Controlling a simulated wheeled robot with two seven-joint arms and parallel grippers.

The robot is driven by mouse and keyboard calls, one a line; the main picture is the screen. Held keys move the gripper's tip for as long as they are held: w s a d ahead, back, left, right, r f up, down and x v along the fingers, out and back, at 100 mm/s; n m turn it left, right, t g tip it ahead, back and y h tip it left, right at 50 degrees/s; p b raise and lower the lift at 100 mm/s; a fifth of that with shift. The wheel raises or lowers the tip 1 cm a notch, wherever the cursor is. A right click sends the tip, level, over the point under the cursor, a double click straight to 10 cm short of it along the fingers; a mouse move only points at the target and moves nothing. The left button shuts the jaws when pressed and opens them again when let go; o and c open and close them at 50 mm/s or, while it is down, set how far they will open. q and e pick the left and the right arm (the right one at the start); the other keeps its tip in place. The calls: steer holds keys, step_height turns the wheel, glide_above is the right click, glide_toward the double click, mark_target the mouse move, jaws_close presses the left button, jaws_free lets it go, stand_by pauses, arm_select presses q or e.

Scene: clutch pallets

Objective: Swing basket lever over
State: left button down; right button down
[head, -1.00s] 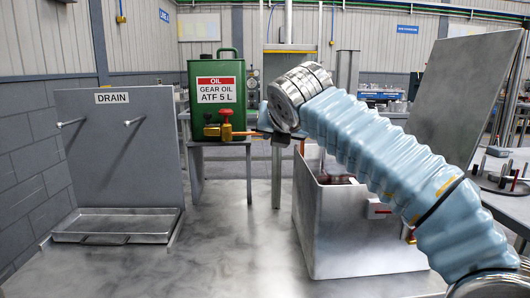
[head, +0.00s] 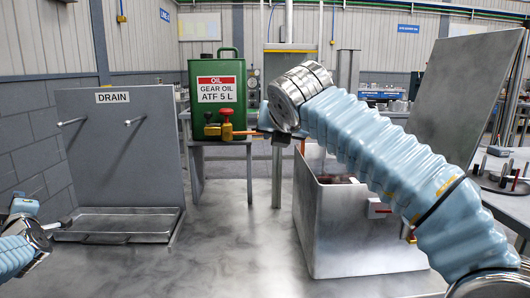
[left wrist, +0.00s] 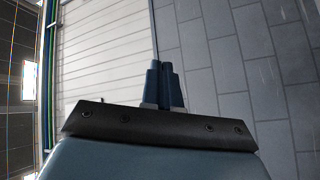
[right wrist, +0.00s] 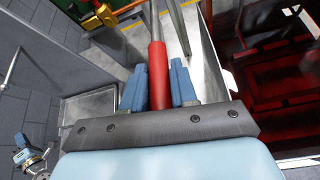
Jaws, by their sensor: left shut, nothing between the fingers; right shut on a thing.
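The lever shows in the right wrist view as a metal rod with a red grip (right wrist: 158,75). My right gripper (right wrist: 158,80) is shut on that red grip, one blue finger on each side. In the head view my right wrist hangs above the left edge of an open grey metal tank (head: 350,225), and the lever and the fingertips are mostly hidden by my arm. No basket can be clearly made out; something reddish-brown shows inside the tank. My left gripper (left wrist: 163,82) is shut and empty, its fingers together, pointing at a bare wall; its arm is at the head view's lower left.
A raised grey lid (head: 465,95) stands behind the tank. A green oil can (head: 216,105) and a brass valve with a red knob (head: 226,120) are at the back. A drain tray (head: 118,222) lies at left. The bench between tray and tank is clear.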

arm_select(q)
steer(key=w+d+r+m+t+h, duration=0.1)
steer(key=d+r+m+t+h, duration=0.45)
steer(key=d, duration=0.75)
steer(key=d+r+m+t+h, duration=0.2)
steer(key=d+r+m+h, duration=0.45)
steer(key=d+m, duration=0.5)
steer(key=w+d+r+m+t+h, duration=0.1)
steer(key=d+r+m+t+h, duration=0.5)
steer(key=d, duration=0.7)
steer(key=s+d+f+n+g+h, duration=0.3)
steer(key=d+f+n+g+h, duration=0.4)
steer(key=n+g+h, duration=0.45)
steer(key=s+d+f+n+g+h, duration=0.4)
steer(key=d+f+n+g+h, duration=0.4)
steer(key=n+g, duration=0.55)
steer(key=w+d+r+m+g, duration=0.1)
steer(key=d+r, duration=0.6)
steer(key=r, duration=0.2)
steer(key=shift+w+d+r+m, duration=0.2)
steer(key=shift+d+r+m, duration=0.1)
steer(key=shift+d+m, duration=0.1)
